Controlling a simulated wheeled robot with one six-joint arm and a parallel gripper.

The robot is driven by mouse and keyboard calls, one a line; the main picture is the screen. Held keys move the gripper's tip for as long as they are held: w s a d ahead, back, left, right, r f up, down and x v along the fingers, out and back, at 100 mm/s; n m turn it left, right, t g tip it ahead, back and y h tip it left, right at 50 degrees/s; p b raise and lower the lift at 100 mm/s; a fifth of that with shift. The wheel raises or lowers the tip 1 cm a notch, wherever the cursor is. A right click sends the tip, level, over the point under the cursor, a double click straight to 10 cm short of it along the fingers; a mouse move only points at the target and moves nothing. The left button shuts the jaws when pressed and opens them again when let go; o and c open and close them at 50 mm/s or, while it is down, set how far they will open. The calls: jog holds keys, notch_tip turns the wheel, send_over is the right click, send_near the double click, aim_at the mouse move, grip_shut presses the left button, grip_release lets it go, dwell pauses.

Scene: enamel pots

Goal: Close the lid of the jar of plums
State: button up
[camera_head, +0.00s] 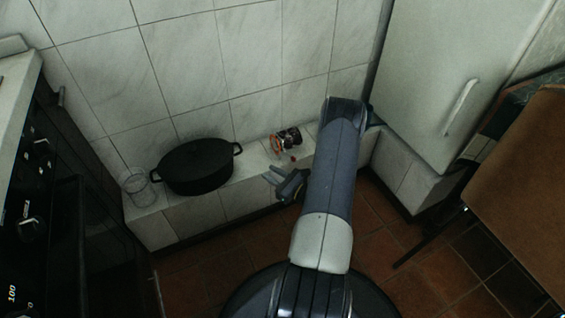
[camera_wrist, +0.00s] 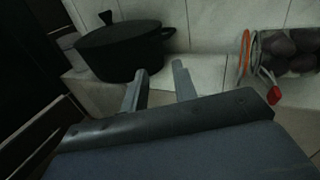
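The jar of plums (camera_head: 289,139) is on the pale tiled ledge in the head view, right of the black pot. In the wrist view the jar (camera_wrist: 290,50) is at the upper right, cut by the frame edge. Dark plums show through its glass, and it appears to lie on its side. An orange ring (camera_wrist: 245,50), seemingly the lid's seal, stands at its left end, slightly apart from the jar's rim. A small red piece (camera_wrist: 272,94) is below it. My gripper (camera_head: 270,174) is left of and nearer than the jar, open and empty, its fingers (camera_wrist: 161,69) apart.
A black lidded pot (camera_head: 194,166) stands left on the ledge (camera_head: 196,214). A clear glass (camera_head: 138,187) is at the ledge's left end. A tiled wall rises behind. A pale fridge-like cabinet (camera_head: 440,80) is at right. Bare ledge lies between pot and jar.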

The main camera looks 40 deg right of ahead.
jog(key=s+d+f+m+h, duration=0.4)
jog(key=d+f+m+h, duration=0.15)
jog(key=d+h, duration=0.2)
jog(key=b, duration=0.3)
send_near(274, 147)
jog(key=w+d+f, duration=0.2)
jog(key=w+f, duration=0.1)
jog(key=w, duration=0.1)
jog(key=shift+a+r, duration=0.1)
jog(key=shift+a, duration=0.05)
grip_shut()
